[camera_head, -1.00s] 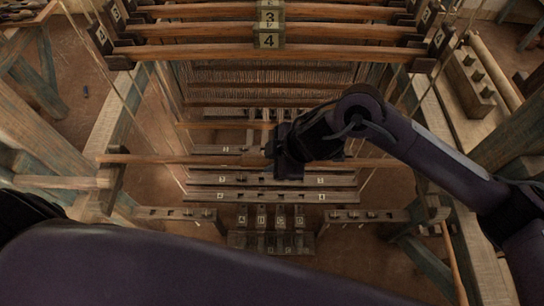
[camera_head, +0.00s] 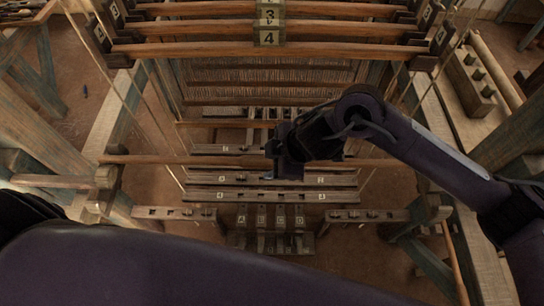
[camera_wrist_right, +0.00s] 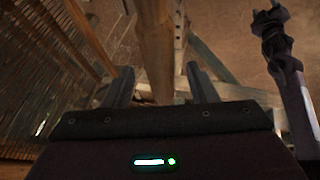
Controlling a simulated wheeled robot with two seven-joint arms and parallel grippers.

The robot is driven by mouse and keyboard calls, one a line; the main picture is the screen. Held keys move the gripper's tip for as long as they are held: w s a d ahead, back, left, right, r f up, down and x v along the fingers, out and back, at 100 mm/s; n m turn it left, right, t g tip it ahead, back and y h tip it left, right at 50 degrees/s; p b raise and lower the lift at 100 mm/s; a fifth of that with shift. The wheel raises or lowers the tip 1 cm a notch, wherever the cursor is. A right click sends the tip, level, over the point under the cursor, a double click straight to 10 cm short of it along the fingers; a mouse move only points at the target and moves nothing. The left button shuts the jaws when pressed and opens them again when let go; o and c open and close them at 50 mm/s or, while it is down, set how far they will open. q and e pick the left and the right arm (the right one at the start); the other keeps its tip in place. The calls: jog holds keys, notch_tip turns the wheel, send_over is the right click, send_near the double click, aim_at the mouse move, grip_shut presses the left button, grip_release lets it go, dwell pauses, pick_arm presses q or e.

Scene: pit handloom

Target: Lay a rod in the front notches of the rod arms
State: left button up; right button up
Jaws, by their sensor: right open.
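A long brown wooden rod (camera_head: 185,160) lies level across the front of the loom in the head view. My right gripper (camera_head: 285,165) is at the rod's middle and hides part of it. In the right wrist view the brown rod (camera_wrist_right: 153,50) runs between the two spread fingers of the right gripper (camera_wrist_right: 160,88); whether they touch it is unclear. Notched dark rod arms (camera_head: 98,32) and (camera_head: 441,38) stand at the back left and right, with rods across them. A dark jointed arm end (camera_wrist_right: 275,30), apparently my left, shows in the wrist view; its jaws are unclear.
Number plates 3 (camera_head: 268,14) and 4 (camera_head: 269,37) hang at the middle of the back rods. Lettered treadles (camera_head: 260,225) and dark slats lie below. A grooved block (camera_head: 470,75) rests on the right side beam. My left arm crosses the foreground.

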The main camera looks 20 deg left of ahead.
jog(key=p+v, duration=0.5)
jog(key=v, duration=1)
dwell(0.3)
jog(key=shift+w+f, duration=0.1)
jog(key=shift+f, duration=0.05)
